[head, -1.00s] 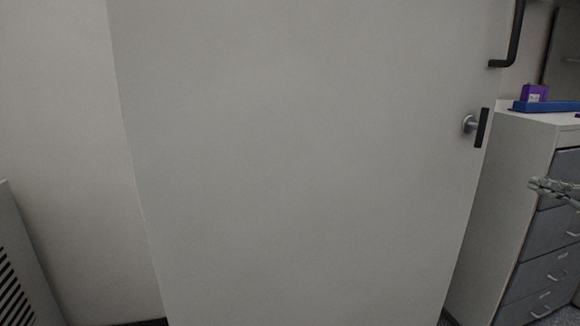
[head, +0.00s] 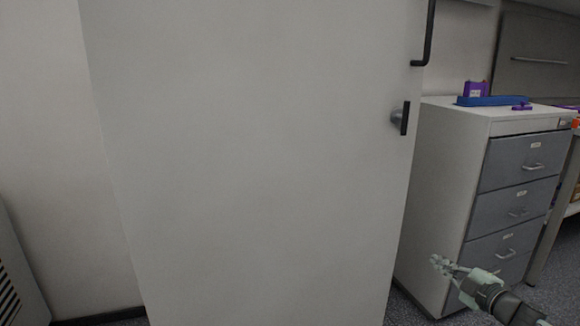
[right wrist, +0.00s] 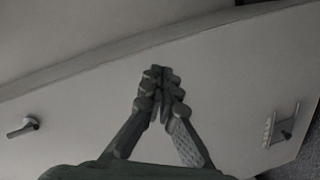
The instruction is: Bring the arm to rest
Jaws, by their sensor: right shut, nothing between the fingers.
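My right gripper (head: 440,264) comes in from the lower right of the head view, in front of the side of a drawer cabinet (head: 440,190). It is shut and empty. In the right wrist view its fingertips (right wrist: 158,75) meet, and a large pale panel lies behind them. My left gripper is not in any view.
A blue tray (head: 490,101) and a purple box (head: 475,89) sit on the cabinet. Grey floor shows at the bottom.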

